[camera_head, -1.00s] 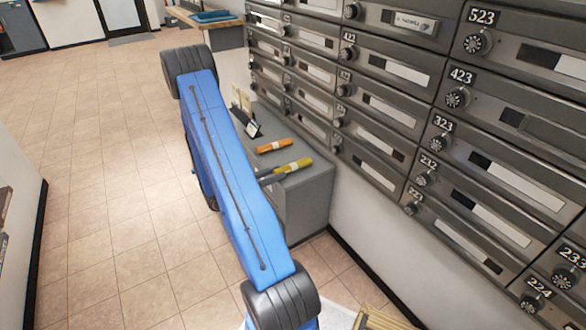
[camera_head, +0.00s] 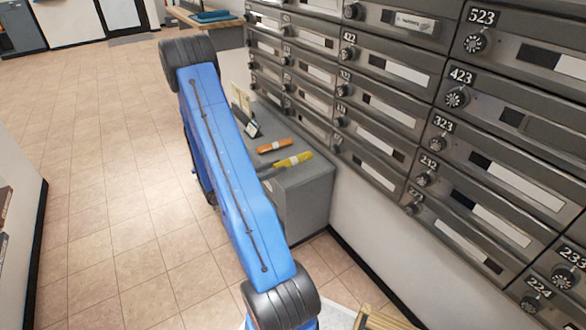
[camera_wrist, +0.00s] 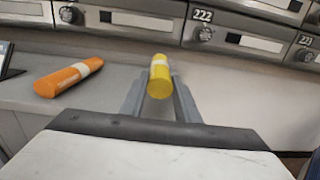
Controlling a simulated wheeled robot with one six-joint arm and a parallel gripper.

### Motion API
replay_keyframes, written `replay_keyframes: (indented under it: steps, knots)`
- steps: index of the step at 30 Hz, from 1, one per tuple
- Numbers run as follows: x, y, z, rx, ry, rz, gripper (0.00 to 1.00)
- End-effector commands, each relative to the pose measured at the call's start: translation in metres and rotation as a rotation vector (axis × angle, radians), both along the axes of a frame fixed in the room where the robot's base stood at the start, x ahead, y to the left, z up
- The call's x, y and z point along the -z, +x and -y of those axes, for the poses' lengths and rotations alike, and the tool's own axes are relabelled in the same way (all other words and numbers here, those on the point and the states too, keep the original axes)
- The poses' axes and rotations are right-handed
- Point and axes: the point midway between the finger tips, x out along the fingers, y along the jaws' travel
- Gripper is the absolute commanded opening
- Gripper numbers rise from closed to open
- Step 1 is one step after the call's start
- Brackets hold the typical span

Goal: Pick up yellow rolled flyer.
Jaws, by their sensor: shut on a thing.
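The yellow rolled flyer (camera_wrist: 159,76) with a pale band is between the fingers of my gripper (camera_wrist: 160,98) in the wrist view, its round end facing the camera. My gripper is shut on it. In the head view the yellow rolled flyer (camera_head: 294,160) shows at the right end of the grey counter (camera_head: 306,188), and my arm covers most of the gripper. I cannot tell clearly whether the flyer is touching the counter or just above it.
An orange rolled flyer (camera_wrist: 68,77) lies on the counter to the left; it also shows in the head view (camera_head: 274,146). A dark stand (camera_head: 246,121) is farther back. Grey mailboxes (camera_head: 400,110) line the wall. Tiled floor (camera_head: 100,170) is clear at left.

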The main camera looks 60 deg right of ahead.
Motion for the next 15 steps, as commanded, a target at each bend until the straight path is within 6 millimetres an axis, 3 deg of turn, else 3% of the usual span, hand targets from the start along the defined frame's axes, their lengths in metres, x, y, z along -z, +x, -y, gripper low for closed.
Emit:
replay_keyframes:
  steps: [10, 15]
  knots:
    - [-0.008, 0.000, -0.001, 0.000, 0.000, 0.000, 0.07]
    - [-0.008, 0.009, -0.014, -0.003, 0.000, 0.000, 0.07]
